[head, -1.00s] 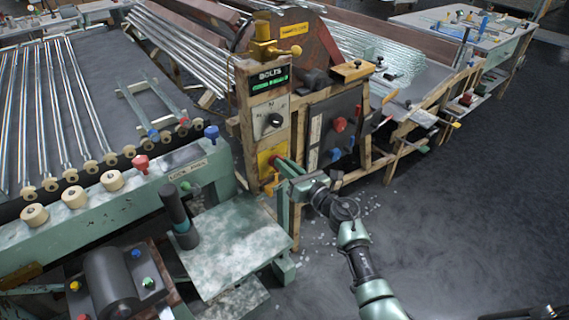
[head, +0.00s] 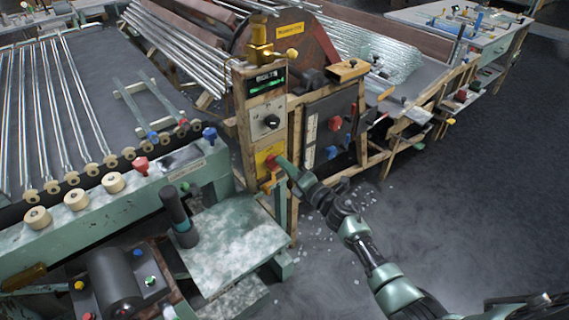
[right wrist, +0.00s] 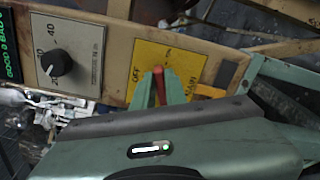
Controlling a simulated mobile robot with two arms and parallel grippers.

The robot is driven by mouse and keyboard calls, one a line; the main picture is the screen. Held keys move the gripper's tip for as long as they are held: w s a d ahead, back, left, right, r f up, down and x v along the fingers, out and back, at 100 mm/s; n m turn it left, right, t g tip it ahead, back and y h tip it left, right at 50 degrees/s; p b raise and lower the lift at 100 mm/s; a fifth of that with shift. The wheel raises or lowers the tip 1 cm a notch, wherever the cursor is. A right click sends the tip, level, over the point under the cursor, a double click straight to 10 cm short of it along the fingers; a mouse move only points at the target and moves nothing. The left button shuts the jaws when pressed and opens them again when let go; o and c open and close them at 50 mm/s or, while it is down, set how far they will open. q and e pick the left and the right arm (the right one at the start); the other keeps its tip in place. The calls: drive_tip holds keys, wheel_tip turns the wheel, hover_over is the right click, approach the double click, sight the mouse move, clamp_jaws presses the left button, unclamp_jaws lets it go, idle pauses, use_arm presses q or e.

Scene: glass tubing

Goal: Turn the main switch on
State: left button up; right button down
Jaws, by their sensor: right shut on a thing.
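The main switch is a red lever (right wrist: 159,85) on a yellow plate (right wrist: 184,62) marked OFF on the post's lower front. In the head view the yellow plate (head: 262,156) is partly covered by my right gripper (head: 277,163). In the right wrist view the green fingers of my right gripper (right wrist: 160,91) stand on both sides of the red lever and are shut on it. The lever's exact position between its marks is hard to tell. My left gripper is not in view.
Above the plate are a black dial (head: 271,121) and a green lit display (head: 266,84). A dark panel (head: 330,118) with red and blue knobs stands to the right. A green bench (head: 225,240) is at the left. The floor (head: 440,220) at right is open.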

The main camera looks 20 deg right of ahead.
drive_tip(key=shift+d+f+m, duration=0.1)
drive_tip(key=shift+f+m, duration=0.05)
drive_tip(key=shift+m, duration=1)
drive_tip(key=shift+d+f+m, duration=0.1)
drive_tip(key=shift+f+m, duration=0.05)
drive_tip(key=shift+m, duration=1)
drive_tip(key=shift+p, duration=0.3)
drive_tip(key=c, duration=1.4)
unclamp_jaws()
drive_tip(key=shift+c, duration=0.2)
drive_tip(key=v, duration=0.7)
drive_tip(key=shift+s, duration=0.35)
drive_tip(key=shift+d+f, duration=0.1)
drive_tip(key=shift+d, duration=0.05)
